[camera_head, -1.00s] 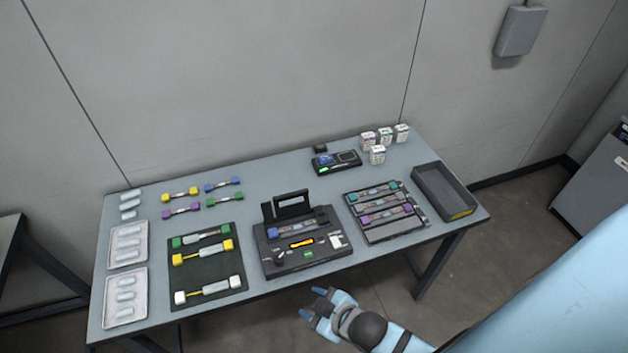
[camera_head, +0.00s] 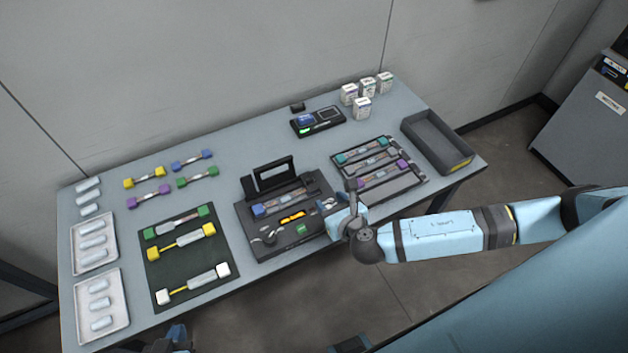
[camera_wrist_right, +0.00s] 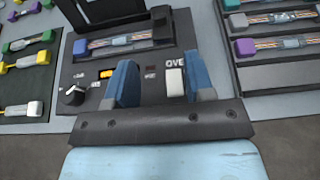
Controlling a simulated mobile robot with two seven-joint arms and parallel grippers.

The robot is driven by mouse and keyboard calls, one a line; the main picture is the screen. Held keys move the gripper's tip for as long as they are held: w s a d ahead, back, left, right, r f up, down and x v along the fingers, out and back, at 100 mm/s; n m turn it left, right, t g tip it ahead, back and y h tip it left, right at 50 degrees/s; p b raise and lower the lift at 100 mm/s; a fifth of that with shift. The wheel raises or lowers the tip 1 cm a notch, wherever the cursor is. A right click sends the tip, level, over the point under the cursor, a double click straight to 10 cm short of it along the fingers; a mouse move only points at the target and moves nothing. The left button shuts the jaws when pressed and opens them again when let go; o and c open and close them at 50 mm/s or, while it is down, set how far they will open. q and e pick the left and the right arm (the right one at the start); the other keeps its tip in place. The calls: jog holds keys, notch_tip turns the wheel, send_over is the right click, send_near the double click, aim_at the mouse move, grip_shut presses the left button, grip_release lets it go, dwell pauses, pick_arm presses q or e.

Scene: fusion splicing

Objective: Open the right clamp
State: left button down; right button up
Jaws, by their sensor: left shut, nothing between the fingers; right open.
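The black fusion splicer (camera_head: 262,228) sits near the table's front edge with its lid raised. A fibre holder with a blue left end (camera_head: 259,211) and a multicoloured middle lies in it. A dark block at the holder's right end, which looks like the right clamp (camera_wrist_right: 161,20), appears down over that end. My right gripper (camera_wrist_right: 158,80) is open and empty over the splicer's front right part, on the near side of this block. A white block (camera_wrist_right: 174,82) shows between its fingers; I cannot tell contact. My left gripper (camera_head: 178,336) is shut at the bottom edge, partly cut off.
A rack of fibre holders (camera_head: 398,193) stands right of the splicer, with a dark empty bin (camera_head: 438,143) beyond. A green-black mat (camera_head: 185,275) with holders lies left. A small device (camera_head: 318,121) and white boxes stand behind.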

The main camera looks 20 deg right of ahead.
aim_at(311, 181)
jog(key=x, duration=1.1)
jog(key=shift+w+f, duration=0.15)
